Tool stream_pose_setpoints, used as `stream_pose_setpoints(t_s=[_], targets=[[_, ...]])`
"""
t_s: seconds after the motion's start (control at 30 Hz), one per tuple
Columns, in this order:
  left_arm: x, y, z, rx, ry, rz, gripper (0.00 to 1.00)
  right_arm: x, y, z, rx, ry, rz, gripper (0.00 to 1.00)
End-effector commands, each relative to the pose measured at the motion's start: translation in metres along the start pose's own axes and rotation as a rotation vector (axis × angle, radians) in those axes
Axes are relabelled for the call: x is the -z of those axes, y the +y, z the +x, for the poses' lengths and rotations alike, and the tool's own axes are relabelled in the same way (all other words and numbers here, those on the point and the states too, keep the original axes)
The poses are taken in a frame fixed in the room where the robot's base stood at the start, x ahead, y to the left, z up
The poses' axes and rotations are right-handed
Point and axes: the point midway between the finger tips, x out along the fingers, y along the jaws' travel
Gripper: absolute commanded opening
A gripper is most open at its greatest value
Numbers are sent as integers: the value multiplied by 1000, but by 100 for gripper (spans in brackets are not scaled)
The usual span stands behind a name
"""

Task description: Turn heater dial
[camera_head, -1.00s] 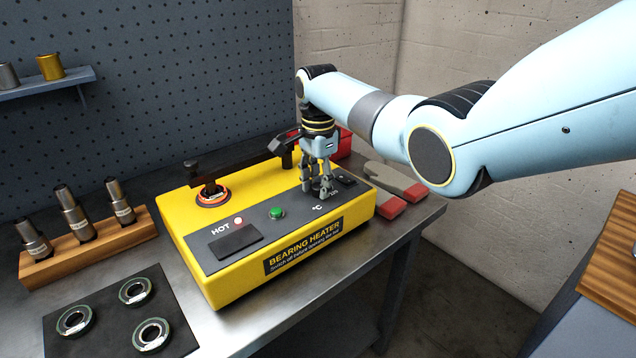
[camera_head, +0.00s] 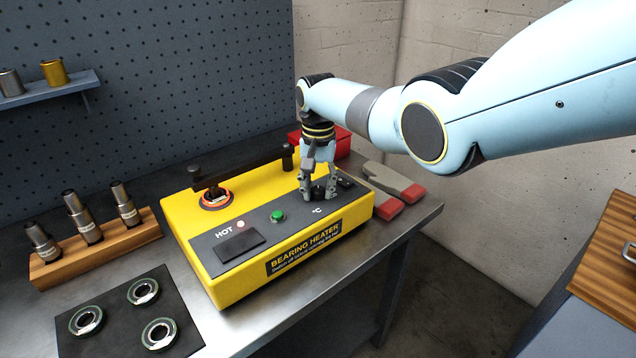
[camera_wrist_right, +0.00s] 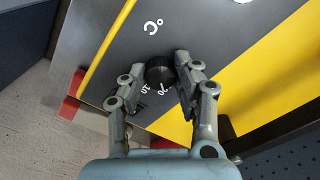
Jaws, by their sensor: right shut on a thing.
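The yellow bearing heater (camera_head: 206,272) stands on the steel bench, with a grey control panel on top. Its black dial (camera_wrist_right: 160,71) shows in the right wrist view beside the °C mark, with numbers printed near it. My right gripper (camera_head: 318,194) points down over the dial and is shut on it; the fingers (camera_wrist_right: 158,75) sit on either side of the knob. In the head view the fingers partly hide the dial. A green button (camera_head: 277,216) and a small lamp by the word HOT (camera_head: 240,224) are on the panel. My left gripper is not in view.
A dark bar (camera_head: 240,167) crosses the heater's back, above an orange-rimmed bearing (camera_head: 216,200). Gloves (camera_head: 395,185) and a red box (camera_head: 340,146) lie at the right. A wooden block (camera_head: 60,272) with several metal tools and a black mat (camera_head: 186,338) with bearings are at the left.

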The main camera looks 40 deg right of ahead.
Motion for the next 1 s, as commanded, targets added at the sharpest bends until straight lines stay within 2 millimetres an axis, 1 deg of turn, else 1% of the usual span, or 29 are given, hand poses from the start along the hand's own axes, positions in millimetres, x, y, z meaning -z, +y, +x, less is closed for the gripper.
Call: stream_pose_setpoints(t_s=[0.2, 0.5, 0.7, 1.0], targets=[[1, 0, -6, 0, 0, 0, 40, 1, 0, -2, 0, 2, -204, 0], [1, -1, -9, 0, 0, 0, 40, 1, 0, -1, 1, 3, -453, 0], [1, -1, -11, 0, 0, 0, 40, 1, 0, -1, 1, 3, -569, 0], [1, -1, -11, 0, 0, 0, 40, 1, 0, -1, 1, 3, -653, 0]])
